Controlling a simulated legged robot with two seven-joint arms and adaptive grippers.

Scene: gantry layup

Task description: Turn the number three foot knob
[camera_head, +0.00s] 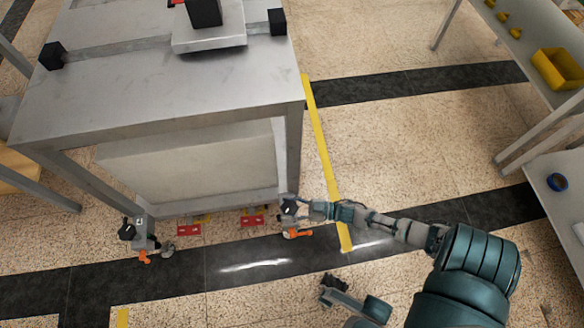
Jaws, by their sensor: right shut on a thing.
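The grey metal table (160,110) stands on feet with orange levers. At its right front leg is a foot with an orange lever (297,233). My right gripper (289,207) reaches in from the right and is shut at this foot, on what seems to be its knob; the gripper mostly hides the knob. At the left front leg is another foot with a dark knob (127,232) and an orange lever (145,257). I cannot read the foot numbers. My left gripper (333,284), dark and small near the bottom middle, is away from the table; its jaws are unclear.
Red blocks (188,230) lie on the floor under the table's front edge. A yellow floor line (325,150) runs beside the right leg. The floor in front is mostly clear.

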